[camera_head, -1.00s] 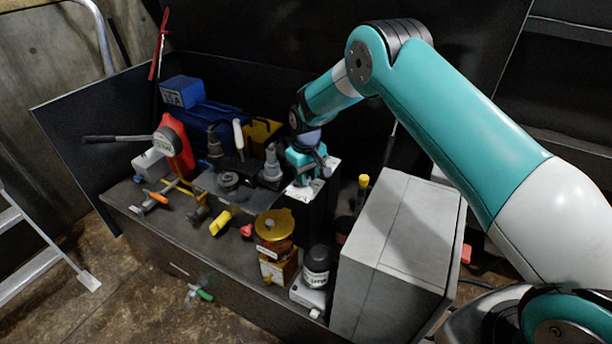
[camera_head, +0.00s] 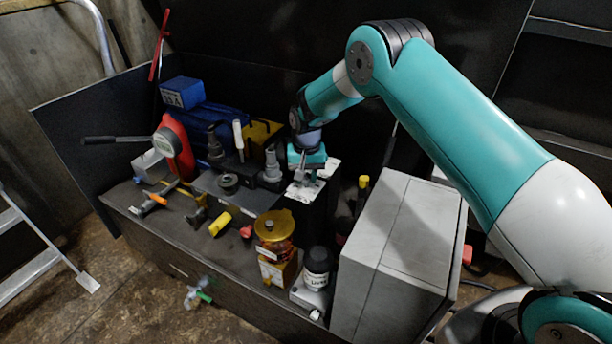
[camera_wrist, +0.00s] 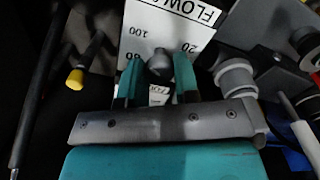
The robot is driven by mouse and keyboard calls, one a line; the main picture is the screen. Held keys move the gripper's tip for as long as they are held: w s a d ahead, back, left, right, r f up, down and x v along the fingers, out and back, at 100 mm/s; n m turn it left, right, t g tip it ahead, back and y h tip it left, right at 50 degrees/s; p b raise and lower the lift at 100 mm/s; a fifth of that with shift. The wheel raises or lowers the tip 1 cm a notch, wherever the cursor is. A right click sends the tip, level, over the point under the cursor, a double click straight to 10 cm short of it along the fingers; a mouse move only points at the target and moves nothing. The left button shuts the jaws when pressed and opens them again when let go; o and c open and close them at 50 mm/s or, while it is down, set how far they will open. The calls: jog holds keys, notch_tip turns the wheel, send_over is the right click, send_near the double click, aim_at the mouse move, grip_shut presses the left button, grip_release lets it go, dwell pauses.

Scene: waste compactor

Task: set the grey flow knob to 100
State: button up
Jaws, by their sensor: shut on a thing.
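The grey flow knob (camera_wrist: 159,64) stands between my fingers in the wrist view, over a white scale plate (camera_wrist: 170,18). The plate reads "FLOW", with 100, 80 and 20 legible; the knob and fingers hide part of it. My gripper (camera_wrist: 160,76) is shut on the knob, one teal finger on each side. I cannot tell where the knob points. In the head view my gripper (camera_head: 305,172) is over the white plate (camera_head: 302,191) on top of a black box; the knob is hidden or too small there.
A grey fitting (camera_wrist: 236,76) stands close right of my gripper in the wrist view. A yellow-tipped lever (camera_wrist: 76,78) is to the left. In the head view, a large grey box (camera_head: 395,245), an amber-lidded jar (camera_head: 273,226) and a red-bodied lever (camera_head: 178,146) crowd the bench.

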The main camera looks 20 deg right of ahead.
jog(key=shift+r, duration=0.1)
dwell(0.3)
jog(key=o, duration=0.9)
notch_tip(320, 180, up, 17)
jog(key=shift+r, duration=0.2)
